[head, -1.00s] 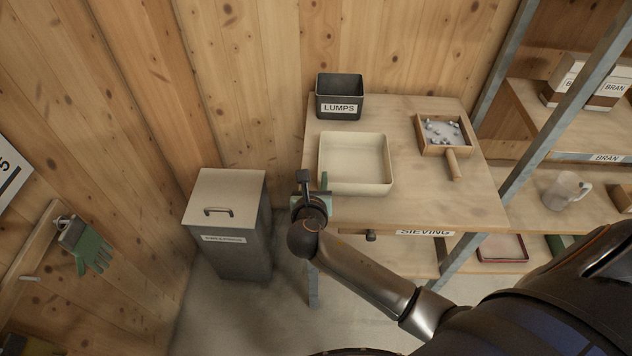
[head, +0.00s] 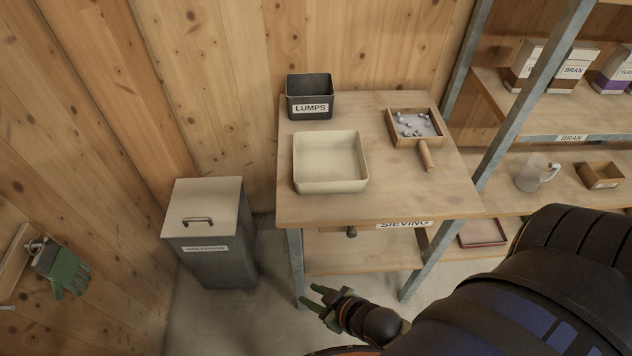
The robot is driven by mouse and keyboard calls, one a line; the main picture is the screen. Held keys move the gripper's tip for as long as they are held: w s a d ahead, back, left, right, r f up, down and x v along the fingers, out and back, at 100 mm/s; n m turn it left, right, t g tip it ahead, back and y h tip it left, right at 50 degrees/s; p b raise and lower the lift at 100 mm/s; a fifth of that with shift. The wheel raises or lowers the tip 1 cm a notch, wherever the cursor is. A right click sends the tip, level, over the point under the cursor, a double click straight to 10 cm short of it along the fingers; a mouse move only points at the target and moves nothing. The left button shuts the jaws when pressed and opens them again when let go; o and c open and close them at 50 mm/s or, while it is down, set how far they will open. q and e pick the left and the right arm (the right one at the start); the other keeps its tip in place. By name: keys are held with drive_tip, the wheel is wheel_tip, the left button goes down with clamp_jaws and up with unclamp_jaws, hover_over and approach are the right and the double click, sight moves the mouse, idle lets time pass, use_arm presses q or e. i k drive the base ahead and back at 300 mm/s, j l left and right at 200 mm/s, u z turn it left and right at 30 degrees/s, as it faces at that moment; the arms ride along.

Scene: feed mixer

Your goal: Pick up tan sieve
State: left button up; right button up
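The tan sieve (head: 426,154) lies on the right part of the sieving table. It has a square wooden frame, a grey mesh with several pale lumps on it, and a short handle pointing toward the table's front edge. My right gripper (head: 310,294) is low in front of the table, below the tabletop and well apart from the sieve. Its two green-tipped fingers are spread, with nothing seen between them. My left gripper is not in view.
A cream tray (head: 331,184) and a black LUMPS bin (head: 310,109) stand left of the sieve on the table (head: 390,200). A lidded grey bin (head: 208,205) stands on the floor at left. A metal-post shelf (head: 535,90) rises close at right, with a clear jug (head: 530,172).

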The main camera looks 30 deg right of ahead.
sight(416, 128)
drive_tip(key=z, duration=0.5)
drive_tip(key=l+z, duration=0.15)
drive_tip(key=z, duration=0.8)
drive_tip(key=j+z, duration=0.15)
drive_tip(key=z, duration=0.15)
